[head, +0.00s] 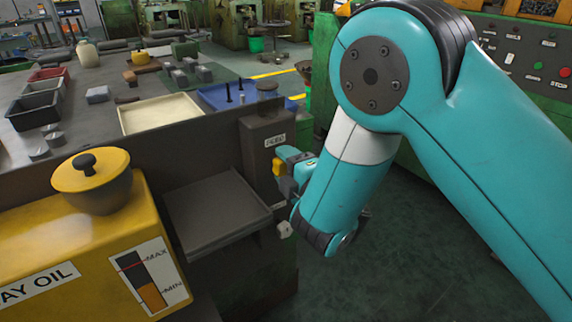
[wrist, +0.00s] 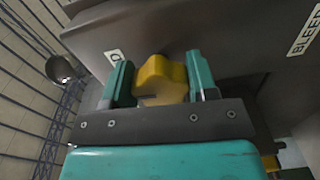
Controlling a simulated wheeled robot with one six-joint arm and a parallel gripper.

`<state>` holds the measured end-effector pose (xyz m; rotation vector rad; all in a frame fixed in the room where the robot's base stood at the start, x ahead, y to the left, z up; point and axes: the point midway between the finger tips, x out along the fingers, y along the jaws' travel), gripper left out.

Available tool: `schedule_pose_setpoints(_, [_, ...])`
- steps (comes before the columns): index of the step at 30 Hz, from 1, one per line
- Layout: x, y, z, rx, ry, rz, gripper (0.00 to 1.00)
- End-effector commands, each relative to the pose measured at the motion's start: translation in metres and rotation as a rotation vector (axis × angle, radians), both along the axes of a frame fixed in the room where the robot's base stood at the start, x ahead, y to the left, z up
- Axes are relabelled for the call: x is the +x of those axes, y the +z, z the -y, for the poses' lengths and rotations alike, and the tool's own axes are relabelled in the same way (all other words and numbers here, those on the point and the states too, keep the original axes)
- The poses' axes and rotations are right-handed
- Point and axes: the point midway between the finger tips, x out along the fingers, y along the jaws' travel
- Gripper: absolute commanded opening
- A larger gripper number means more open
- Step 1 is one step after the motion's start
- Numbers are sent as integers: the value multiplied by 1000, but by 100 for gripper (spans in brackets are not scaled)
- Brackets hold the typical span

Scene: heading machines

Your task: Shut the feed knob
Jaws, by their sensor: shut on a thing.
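A yellow lobed knob (wrist: 162,78) sits between the two teal fingers of my gripper (wrist: 160,82) in the wrist view. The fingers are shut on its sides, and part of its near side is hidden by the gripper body. In the head view the yellow knob (head: 279,167) shows on the side of a dark box (head: 262,125), below a small white label too small to read surely. My gripper (head: 284,160) reaches it from the right. A short marked label (wrist: 113,56) lies beside the knob in the wrist view.
A "BLEED" label (wrist: 304,35) is at upper right in the wrist view. A yellow way oil tank (head: 100,240) and a grey tray (head: 215,208) stand left of my arm. A small white fitting (head: 285,229) is below. Green floor (head: 340,285) is open beneath.

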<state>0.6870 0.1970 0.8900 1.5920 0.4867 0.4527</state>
Motion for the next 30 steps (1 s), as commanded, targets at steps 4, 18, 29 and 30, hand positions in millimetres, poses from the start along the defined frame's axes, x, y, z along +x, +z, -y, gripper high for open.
schedule_pose_setpoints(4, [-1,-2,1,-46,0,23,29])
schedule_pose_setpoints(18, [-1,-2,1,-79,0,45,29])
schedule_pose_setpoints(29, [-1,-1,0,-77,0,47,79])
schedule_pose_setpoints(30, [-1,-1,0,-77,0,47,79])
